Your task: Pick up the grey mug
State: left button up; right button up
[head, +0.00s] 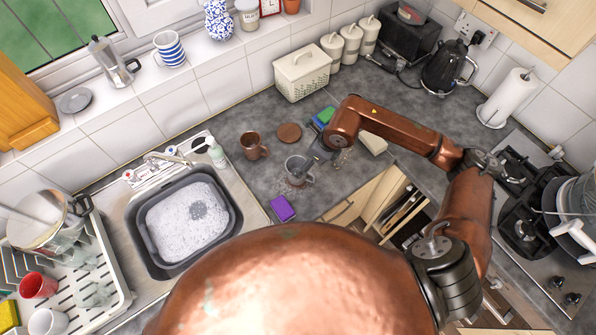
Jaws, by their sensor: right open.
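The grey mug (297,170) stands on the dark grey counter, to the right of the sink and near the counter's front edge. My right arm comes in from the right and bends down towards it. My right gripper (316,155) is open, just at the mug's upper right side, and overlaps part of it in the picture. I cannot tell whether the gripper touches the mug. My left gripper is not in view.
A brown mug (254,146) and a round brown coaster (289,132) are close behind the grey mug. A purple sponge (282,208) lies in front. The soapy sink basin (236,221) is on the left, with a dish rack (118,285) beyond it. A hob (522,205) is at right.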

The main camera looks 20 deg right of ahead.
aim_at(299, 165)
jog(key=x, duration=0.1)
jog(key=p+x, duration=0.1)
jog(key=x, duration=0.3)
jog(key=shift+a+f+p, duration=0.1)
jog(key=shift+a+p, duration=0.25)
jog(key=shift+p, duration=0.05)
jog(key=shift+w+a+f, duration=0.1)
jog(key=shift+f, duration=0.35)
jog(key=c, duration=1.5)
jog(key=shift+r, duration=0.1)
jog(key=shift+c, duration=0.2)
